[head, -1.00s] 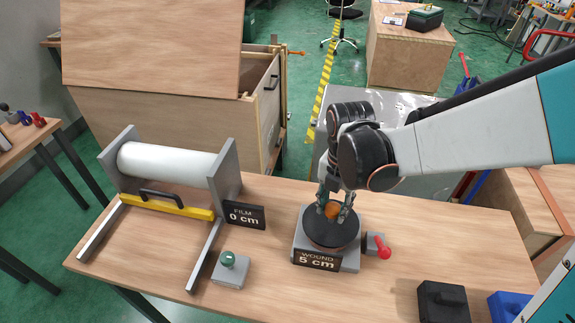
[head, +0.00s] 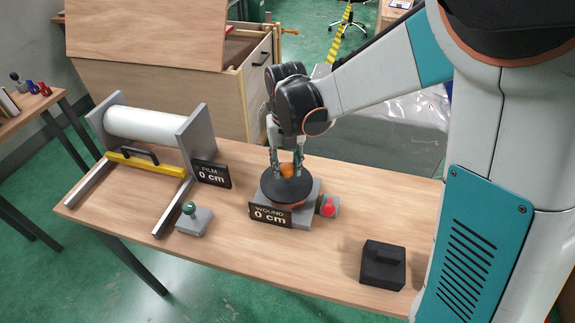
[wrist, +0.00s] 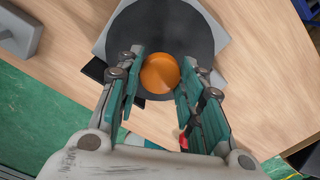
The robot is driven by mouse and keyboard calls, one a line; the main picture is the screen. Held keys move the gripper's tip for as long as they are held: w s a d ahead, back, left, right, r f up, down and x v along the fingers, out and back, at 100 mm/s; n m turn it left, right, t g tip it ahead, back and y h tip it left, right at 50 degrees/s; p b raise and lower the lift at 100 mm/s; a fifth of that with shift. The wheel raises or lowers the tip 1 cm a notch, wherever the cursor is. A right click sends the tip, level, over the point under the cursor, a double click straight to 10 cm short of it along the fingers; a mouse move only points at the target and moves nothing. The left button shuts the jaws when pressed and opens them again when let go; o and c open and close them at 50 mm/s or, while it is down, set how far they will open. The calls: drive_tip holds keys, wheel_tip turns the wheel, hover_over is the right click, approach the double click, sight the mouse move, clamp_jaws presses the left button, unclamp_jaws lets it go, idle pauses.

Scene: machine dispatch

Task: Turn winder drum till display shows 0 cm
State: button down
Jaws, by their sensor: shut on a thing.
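The winder drum (head: 270,184) is a dark disc on a grey base on the table, with an orange knob (head: 287,169) on top. Its display (head: 270,216) reads "WOUND 0 cm". My gripper (head: 287,168) comes down from above and is shut on the orange knob. In the wrist view the knob (wrist: 160,74) sits between the two teal fingers, over the dark disc (wrist: 205,35).
A film roll (head: 150,131) in a grey frame with a yellow bar (head: 146,165) stands left; its display (head: 211,174) reads "FILM 0 cm". A green-knobbed block (head: 194,219) lies between. A black block (head: 383,264) sits front right. The table's front middle is clear.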

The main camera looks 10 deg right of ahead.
drive_tip(key=shift+f+n, duration=0.1)
drive_tip(key=shift+n, duration=0.2)
idle(0.4)
drive_tip(key=c, duration=1.1)
unclamp_jaws()
drive_tip(key=shift+a, duration=0.1)
drive_tip(key=shift+o, duration=0.2)
wheel_tip(320, 180, up, 12)
drive_tip(key=shift+s, duration=0.1)
